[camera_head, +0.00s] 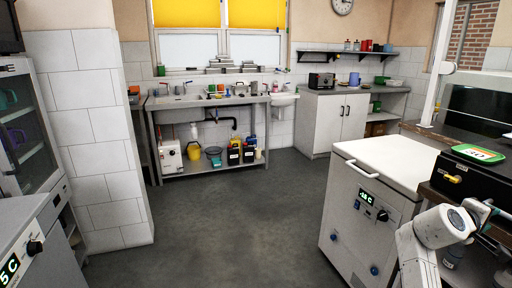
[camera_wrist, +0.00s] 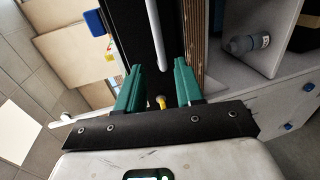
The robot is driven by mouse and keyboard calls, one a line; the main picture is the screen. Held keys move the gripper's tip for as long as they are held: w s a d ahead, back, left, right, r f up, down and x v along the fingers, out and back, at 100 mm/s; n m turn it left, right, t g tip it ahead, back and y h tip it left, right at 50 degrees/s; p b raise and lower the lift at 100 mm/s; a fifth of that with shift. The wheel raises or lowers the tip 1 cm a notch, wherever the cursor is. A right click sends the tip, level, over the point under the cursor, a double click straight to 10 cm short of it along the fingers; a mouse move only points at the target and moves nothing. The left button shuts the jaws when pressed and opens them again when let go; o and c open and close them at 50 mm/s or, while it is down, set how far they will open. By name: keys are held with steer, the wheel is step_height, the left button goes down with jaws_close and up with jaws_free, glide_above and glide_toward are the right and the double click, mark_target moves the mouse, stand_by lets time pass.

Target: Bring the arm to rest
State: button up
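My white arm (camera_head: 438,228) rises at the lower right of the head view, beside a dark appliance. Its gripper end is small and partly hidden there. In the wrist view my gripper (camera_wrist: 159,68) has two green fingers standing apart with a clear gap and nothing held between them. A white bar (camera_wrist: 156,30) and a small yellow knob (camera_wrist: 160,102) show in line with the gap, beyond the fingers; I cannot tell how far off they are.
A white chest unit (camera_head: 352,220) stands left of my arm. The grey floor (camera_head: 220,225) ahead is clear.

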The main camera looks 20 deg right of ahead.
steer(key=s+a+f+m+t+y+p, duration=0.1)
steer(key=s+a+f+y, duration=0.25)
steer(key=a+f, duration=0.6)
steer(key=s+a+f+t+y+p, duration=0.1)
steer(key=s+a+f+y+p, duration=0.2)
steer(key=a+f, duration=0.7)
steer(key=s+a+f+y, duration=0.2)
steer(key=s+a+y, duration=0.2)
steer(key=s+a, duration=0.4)
steer(key=s+a+f+g+y+p, duration=0.1)
steer(key=s+a+y, duration=0.4)
steer(key=a, duration=0.9)
steer(key=s+f, duration=0.1)
steer(key=s, duration=0.2)
steer(key=shift+s+f+g, duration=0.25)
steer(key=shift+g, duration=0.05)
